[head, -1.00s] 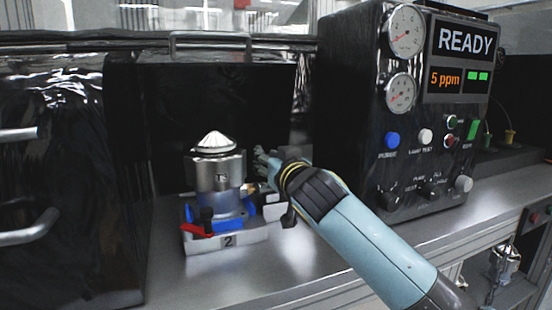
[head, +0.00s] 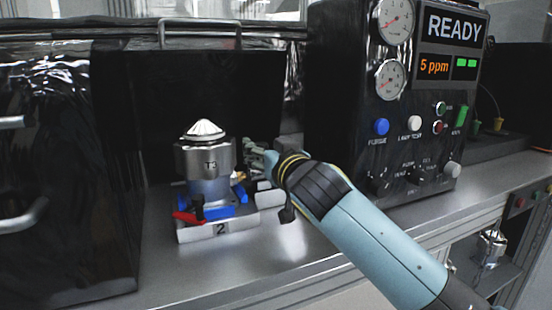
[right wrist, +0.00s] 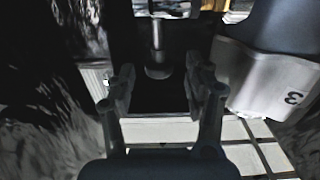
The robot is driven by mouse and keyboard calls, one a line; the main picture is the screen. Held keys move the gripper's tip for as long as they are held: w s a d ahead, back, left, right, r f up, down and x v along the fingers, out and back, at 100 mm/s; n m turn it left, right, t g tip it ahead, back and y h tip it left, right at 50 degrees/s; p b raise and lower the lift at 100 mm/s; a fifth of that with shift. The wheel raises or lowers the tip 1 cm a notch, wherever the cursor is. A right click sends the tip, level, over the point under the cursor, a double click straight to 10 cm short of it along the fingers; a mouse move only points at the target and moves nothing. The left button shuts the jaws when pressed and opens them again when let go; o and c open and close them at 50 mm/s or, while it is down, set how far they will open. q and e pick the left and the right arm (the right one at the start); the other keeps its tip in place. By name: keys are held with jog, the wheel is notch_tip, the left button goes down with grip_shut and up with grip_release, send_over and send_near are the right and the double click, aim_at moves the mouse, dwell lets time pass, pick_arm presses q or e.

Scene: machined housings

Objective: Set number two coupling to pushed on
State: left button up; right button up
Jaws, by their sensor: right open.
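A machined metal housing (head: 205,158) marked T3, with a pointed ribbed top, stands upright in a pale nest (head: 190,235) labelled 2. A small brass fitting (head: 239,177) shows at the housing's right side, partly hidden; I cannot tell whether it is pushed on. My right gripper (head: 255,154) is just right of the housing, apart from it as far as I can tell. In the right wrist view its fingers (right wrist: 160,92) are open. A grey rod with a rounded end (right wrist: 157,65) shows beyond and between them. My left gripper is not in view.
A red lever (head: 187,217) and blue clamps (head: 221,211) are on the nest. A pale block labelled 3 (right wrist: 262,80) stands close right of the fingers in the wrist view. A black test panel (head: 400,140) reading READY stands at right. The bench front is clear.

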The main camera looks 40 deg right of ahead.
jog(key=v, duration=0.9)
jog(key=shift+s, duration=0.2)
jog(key=shift+f, duration=0.1)
